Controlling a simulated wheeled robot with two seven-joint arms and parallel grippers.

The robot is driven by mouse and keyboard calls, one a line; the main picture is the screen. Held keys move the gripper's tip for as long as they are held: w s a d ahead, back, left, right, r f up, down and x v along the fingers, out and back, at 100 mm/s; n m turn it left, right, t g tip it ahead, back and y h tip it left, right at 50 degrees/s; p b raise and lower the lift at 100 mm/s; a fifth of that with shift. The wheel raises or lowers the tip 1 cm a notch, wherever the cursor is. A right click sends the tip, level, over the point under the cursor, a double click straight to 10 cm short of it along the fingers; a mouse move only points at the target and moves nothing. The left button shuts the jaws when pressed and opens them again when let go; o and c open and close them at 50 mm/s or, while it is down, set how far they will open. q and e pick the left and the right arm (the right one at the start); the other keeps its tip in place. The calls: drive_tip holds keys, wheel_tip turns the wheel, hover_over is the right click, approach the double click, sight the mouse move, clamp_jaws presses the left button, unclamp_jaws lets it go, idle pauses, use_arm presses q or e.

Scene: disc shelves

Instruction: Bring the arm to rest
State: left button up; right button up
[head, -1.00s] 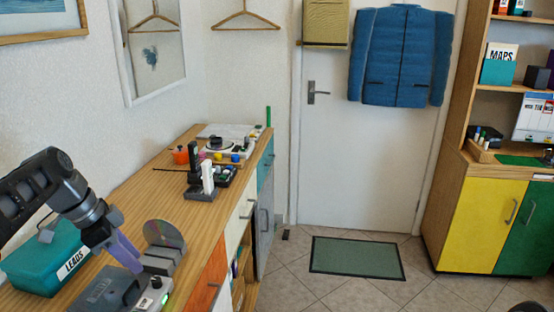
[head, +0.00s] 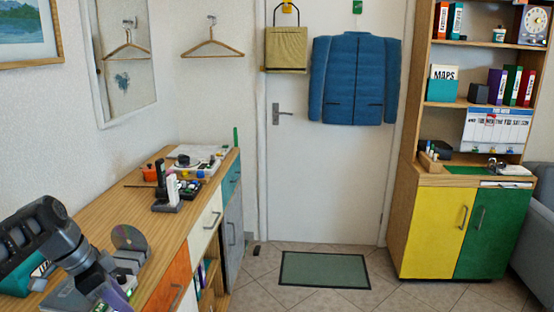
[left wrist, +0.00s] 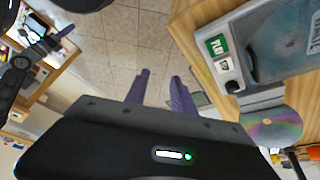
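My left arm comes in at the lower left of the head view. Its gripper (head: 116,294) has purple fingers and is partly cut off by the bottom edge. In the left wrist view the two fingers (left wrist: 160,88) are apart, with only floor visible between them. A shiny disc (head: 128,237) stands by a grey holder on the wooden counter (head: 95,240); a disc also shows in the left wrist view (left wrist: 272,128). A dark jointed arm at that view's left edge seems to be my right arm. Its gripper is too small to read.
A black-and-white stand (head: 168,192) is farther back. A yellow-and-green cabinet (head: 434,222) stands right.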

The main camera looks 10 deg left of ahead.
use_arm(q)
drive_tip(key=d+f+n+p, duration=0.1)
drive_tip(key=d+f+n, duration=0.1)
drive_tip(key=d+f, duration=0.55)
drive_tip(key=s+d+f+n+g, duration=0.15)
drive_tip(key=d+f, duration=0.25)
drive_tip(key=f, duration=0.7)
drive_tip(key=d+f+n+p, duration=0.1)
drive_tip(key=d+f+n, duration=0.1)
drive_tip(key=d+f, duration=0.5)
drive_tip(key=s+d+f+n, duration=0.2)
drive_tip(key=s+d+f, duration=0.4)
drive_tip(key=s, duration=0.3)
drive_tip(key=s+d+f+n+p, duration=0.1)
drive_tip(key=s+d+f+n, duration=0.2)
drive_tip(key=s+d+f, duration=0.3)
drive_tip(key=s+d, duration=0.2)
drive_tip(key=s, duration=0.1)
drive_tip(key=shift+s+f+h, duration=0.15)
drive_tip(key=shift+s+h, duration=0.25)
drive_tip(key=shift+n, duration=0.25)
